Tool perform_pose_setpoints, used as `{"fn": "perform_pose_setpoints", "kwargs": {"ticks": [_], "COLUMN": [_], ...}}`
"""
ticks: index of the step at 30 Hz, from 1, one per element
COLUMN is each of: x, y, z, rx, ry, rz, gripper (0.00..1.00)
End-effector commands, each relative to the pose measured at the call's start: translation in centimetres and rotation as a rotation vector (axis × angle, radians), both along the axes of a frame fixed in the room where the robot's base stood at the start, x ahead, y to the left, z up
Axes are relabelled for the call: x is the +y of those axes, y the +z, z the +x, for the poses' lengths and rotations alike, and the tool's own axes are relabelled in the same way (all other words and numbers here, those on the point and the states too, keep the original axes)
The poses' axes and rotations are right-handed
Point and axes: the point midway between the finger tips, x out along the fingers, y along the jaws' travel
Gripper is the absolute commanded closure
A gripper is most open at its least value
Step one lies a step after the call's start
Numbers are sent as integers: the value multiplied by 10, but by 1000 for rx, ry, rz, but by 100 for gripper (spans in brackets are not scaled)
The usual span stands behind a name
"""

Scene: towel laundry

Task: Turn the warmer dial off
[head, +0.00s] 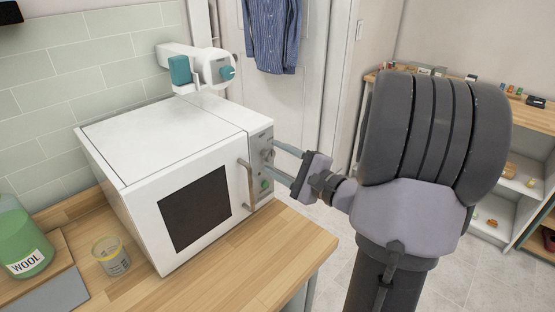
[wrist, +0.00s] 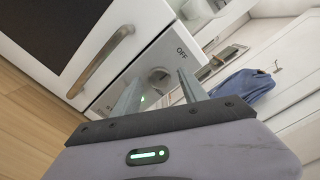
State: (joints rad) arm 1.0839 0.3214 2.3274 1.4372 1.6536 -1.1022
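The warmer (head: 165,145) is a white box with a dark door window on the wooden counter. Its grey control panel (head: 259,170) is on the right of the front. A round dial (wrist: 158,76) shows in the wrist view, near the printed word OFF; its pointer setting is too small to read. A green light (wrist: 142,98) glows on the panel. My gripper (head: 279,159) is open in front of the panel, its two fingers apart. In the wrist view my gripper (wrist: 160,82) has a finger on each side of the dial; contact cannot be told.
The warmer's door handle (head: 247,184) sticks out left of the panel. A white and teal device (head: 197,68) stands behind the warmer. A measuring cup (head: 111,256) and a green WOOL bottle (head: 22,240) stand at left. A blue striped shirt (head: 272,35) hangs behind.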

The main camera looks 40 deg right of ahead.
Motion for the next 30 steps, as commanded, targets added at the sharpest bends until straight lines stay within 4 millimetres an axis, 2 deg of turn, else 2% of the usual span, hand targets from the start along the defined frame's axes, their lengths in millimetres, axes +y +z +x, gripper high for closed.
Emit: {"fn": "perform_pose_setpoints", "kwargs": {"ticks": [8, 11, 14, 21, 24, 27, 30], "x": [0, -2, -4, -11, -13, -14, -14], "y": [0, 0, 1, 2, 2, 2, 1], "z": [-1, -9, -31, -113, -140, -160, -170], "rx": [0, 1, 0, 0, -1, -1, -1], "ry": [0, -3, -6, -9, -9, -5, -3], "rz": [1, 1, 2, 3, 2, 2, 1], "gripper": [49, 49, 49, 49, 49, 49, 49]}}
